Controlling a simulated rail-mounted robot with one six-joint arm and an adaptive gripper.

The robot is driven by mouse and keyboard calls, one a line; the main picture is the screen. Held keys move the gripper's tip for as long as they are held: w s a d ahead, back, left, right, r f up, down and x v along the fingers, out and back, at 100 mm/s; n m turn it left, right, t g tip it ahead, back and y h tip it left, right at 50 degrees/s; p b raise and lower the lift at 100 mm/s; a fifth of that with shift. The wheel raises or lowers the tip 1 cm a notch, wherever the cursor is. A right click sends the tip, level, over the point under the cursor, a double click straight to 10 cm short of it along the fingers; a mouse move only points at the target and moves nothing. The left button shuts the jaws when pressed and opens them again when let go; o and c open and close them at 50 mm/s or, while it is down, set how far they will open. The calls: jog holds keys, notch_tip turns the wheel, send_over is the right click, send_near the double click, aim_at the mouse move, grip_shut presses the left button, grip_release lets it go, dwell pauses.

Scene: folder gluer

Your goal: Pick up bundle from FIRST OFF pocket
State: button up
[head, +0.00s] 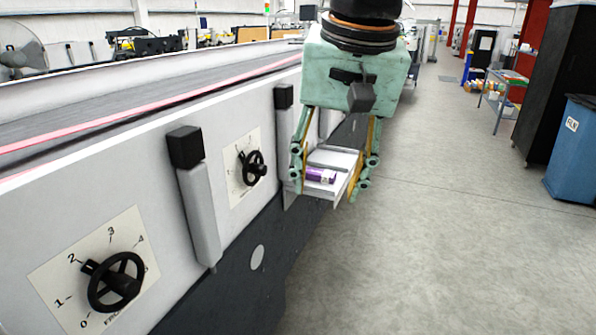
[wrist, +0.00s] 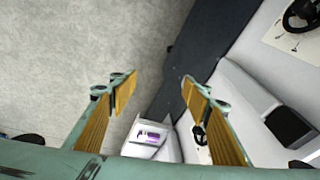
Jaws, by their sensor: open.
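A small purple and white bundle (head: 320,175) lies in a white tray-like pocket (head: 338,187) that juts from the side of the machine. In the wrist view the bundle (wrist: 151,135) lies in the pocket (wrist: 139,150), low in the picture between my fingers. My gripper (head: 333,172) is pale green with yellow-lined fingers. It is open and empty, and in the head view its fingers hang on either side of the pocket. In the wrist view the gripper (wrist: 159,77) has a wide gap between its fingertips. I cannot read any label on the pocket.
The machine's white side panel carries handwheels (head: 116,283) with numbered dials and black-capped grey posts (head: 198,205). A blue bin (head: 572,150), a dark cabinet (head: 556,85) and a shelf cart (head: 502,92) stand at right. The grey floor (head: 440,240) between is clear.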

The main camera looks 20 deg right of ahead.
jog(key=w+d+r+m+p, duration=0.2)
jog(key=w, duration=0.5)
jog(key=w+d+r+m+p, duration=0.1)
jog(key=w+d+m, duration=0.15)
jog(key=w, duration=0.35)
jog(key=m+g+p, duration=0.3)
jog(key=m+p, duration=0.9)
jog(key=m, duration=0.4)
send_over(321, 172)
notch_tip(321, 172, down, 16)
jog(key=shift+f, duration=0.15)
jog(key=shift+f, duration=0.1)
jog(key=shift+f, duration=4.2)
jog(key=shift+a+f, duration=0.1)
jog(key=shift+f, duration=0.05)
jog(key=shift+s+f, duration=0.15)
jog(key=shift+f, duration=2.3)
